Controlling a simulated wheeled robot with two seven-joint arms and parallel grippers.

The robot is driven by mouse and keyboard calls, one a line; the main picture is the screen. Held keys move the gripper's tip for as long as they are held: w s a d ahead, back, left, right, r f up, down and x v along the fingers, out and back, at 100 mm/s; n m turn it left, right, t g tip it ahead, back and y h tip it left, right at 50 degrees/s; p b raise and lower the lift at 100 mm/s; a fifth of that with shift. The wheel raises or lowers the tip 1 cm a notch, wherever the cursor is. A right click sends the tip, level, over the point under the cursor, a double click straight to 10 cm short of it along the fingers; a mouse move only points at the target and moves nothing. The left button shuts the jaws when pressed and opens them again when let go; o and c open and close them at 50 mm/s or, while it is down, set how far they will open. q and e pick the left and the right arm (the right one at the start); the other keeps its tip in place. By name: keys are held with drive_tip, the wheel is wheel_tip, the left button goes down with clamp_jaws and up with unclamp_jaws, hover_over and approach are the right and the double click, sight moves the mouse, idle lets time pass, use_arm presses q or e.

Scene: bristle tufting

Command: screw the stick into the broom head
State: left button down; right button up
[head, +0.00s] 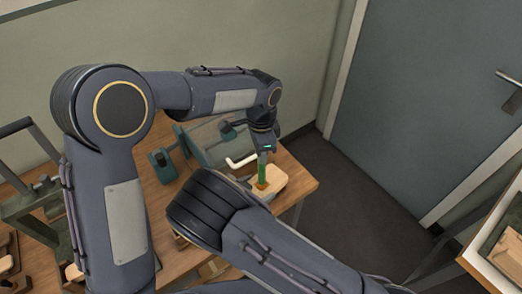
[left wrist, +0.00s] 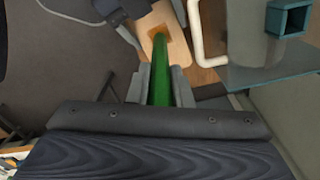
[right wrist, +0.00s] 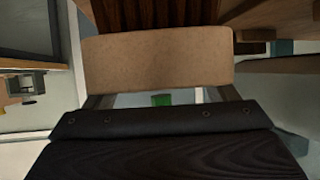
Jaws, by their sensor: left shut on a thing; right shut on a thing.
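The green stick (head: 262,174) stands roughly upright below my left gripper (head: 265,149), which is shut on it. In the left wrist view, the stick (left wrist: 161,75) runs between the fingers to a brown patch on the pale wooden broom head (left wrist: 174,22). How deep its lower end sits is not clear. The broom head (head: 275,182) is partly hidden by my right arm in the head view. In the right wrist view, my right gripper (right wrist: 160,98) is shut on the broom head (right wrist: 155,60), with dark brown bristles (right wrist: 155,14) beyond it. A bit of green shows behind it.
A teal fixture with a clear panel (head: 211,140) and a white bent handle (head: 241,161) stand close to the left of the stick on the wooden table (head: 297,183). A dark green rack (head: 38,205) is at far left. The table ends just right of the broom head.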

use_arm(q)
drive_tip(key=shift+f, duration=0.55)
use_arm(e)
drive_tip(key=shift+f, duration=0.1)
drive_tip(key=c, duration=0.5)
use_arm(q)
drive_tip(key=m, duration=3)
drive_tip(key=shift+d+f, duration=0.15)
drive_tip(key=shift+d, duration=0.05)
